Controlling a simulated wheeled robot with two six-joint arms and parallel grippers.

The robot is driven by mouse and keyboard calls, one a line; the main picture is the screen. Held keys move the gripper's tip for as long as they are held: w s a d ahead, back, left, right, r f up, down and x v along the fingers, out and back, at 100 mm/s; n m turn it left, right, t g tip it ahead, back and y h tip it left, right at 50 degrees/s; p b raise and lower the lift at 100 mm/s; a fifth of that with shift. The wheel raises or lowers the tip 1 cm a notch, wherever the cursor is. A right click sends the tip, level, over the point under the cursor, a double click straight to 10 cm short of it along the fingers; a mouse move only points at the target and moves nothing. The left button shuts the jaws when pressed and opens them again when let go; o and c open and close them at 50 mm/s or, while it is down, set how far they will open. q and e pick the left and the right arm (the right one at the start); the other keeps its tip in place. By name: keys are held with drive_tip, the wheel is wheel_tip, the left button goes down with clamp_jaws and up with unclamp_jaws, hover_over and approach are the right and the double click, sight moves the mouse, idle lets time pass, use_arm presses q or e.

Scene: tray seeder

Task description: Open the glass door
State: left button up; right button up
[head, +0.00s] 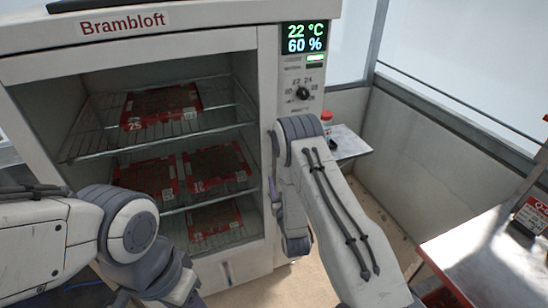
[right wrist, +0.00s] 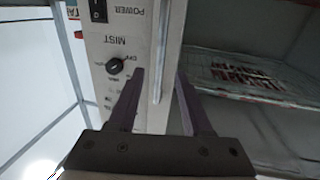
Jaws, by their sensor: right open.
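The white cabinet (head: 150,45) marked Brambloft has a glass front door (head: 90,82), which looks shut; trays show behind it. My right gripper (head: 274,188) is at the door's right edge, partly hidden by its own wrist. In the right wrist view the open right gripper (right wrist: 163,98) has its two fingers on either side of a long pale upright bar (right wrist: 164,55), which looks like the door's handle or edge. I cannot tell whether the fingers touch it. My left arm crosses the lower left of the head view; its gripper is out of the picture.
A control panel with a display (head: 304,38) and a knob (head: 303,94) is right of the door. Red trays (head: 160,106) sit on wire shelves inside. A small side table (head: 350,143) and a red-edged table (head: 480,245) stand to the right.

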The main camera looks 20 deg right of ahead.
sight(274, 165)
drive_tip(key=w+p, duration=0.1)
drive_tip(key=w, duration=0.2)
drive_tip(key=w+d+p, duration=0.1)
drive_tip(key=w, duration=0.2)
drive_tip(key=w+p, duration=0.1)
drive_tip(key=w, duration=0.2)
drive_tip(key=shift+w+d, duration=0.2)
drive_tip(key=shift+d, duration=0.05)
clamp_jaws()
idle(1.0)
